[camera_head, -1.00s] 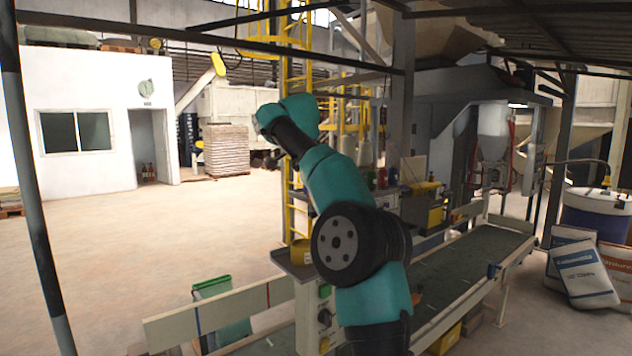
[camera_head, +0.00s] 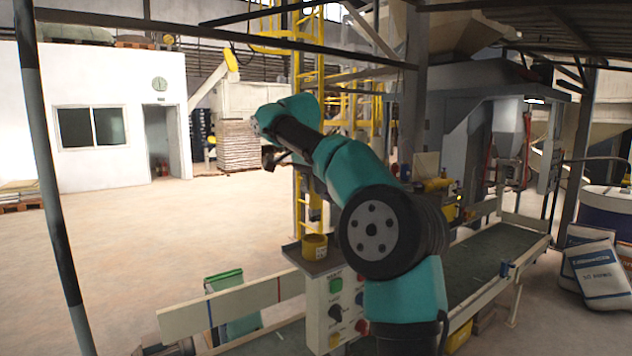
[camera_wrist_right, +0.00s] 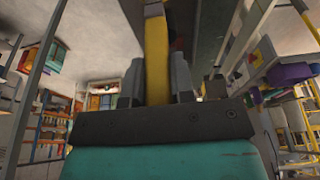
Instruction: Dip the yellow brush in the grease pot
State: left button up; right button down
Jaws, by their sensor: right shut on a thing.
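The grease pot appears to be the small yellow pot (camera_head: 315,247) on a grey ledge above the control box. My right arm rises from the bottom and bends over at the top. My right gripper (camera_head: 314,186) shows small and dark behind the forearm, partly hidden, above the pot. The yellow brush (camera_head: 316,211) seems to hang below it, apart from the pot. In the right wrist view the gripper's two grey fingers (camera_wrist_right: 157,84) are closed on the brush's yellow handle (camera_wrist_right: 156,50). The bristles cannot be made out. My left gripper is not in view.
The control box (camera_head: 336,305) with coloured knobs stands below the ledge. A green conveyor belt (camera_head: 495,255) runs behind it to the right. A pale rail (camera_head: 240,303) and a green bin (camera_head: 224,283) are at lower left. White sacks (camera_head: 598,275) lean at the right.

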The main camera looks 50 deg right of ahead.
aim_at(316, 208)
jog(key=shift+f, duration=2.55)
jog(key=shift+f, duration=0.65)
dwell(0.6)
jog(key=shift+r, duration=3.6)
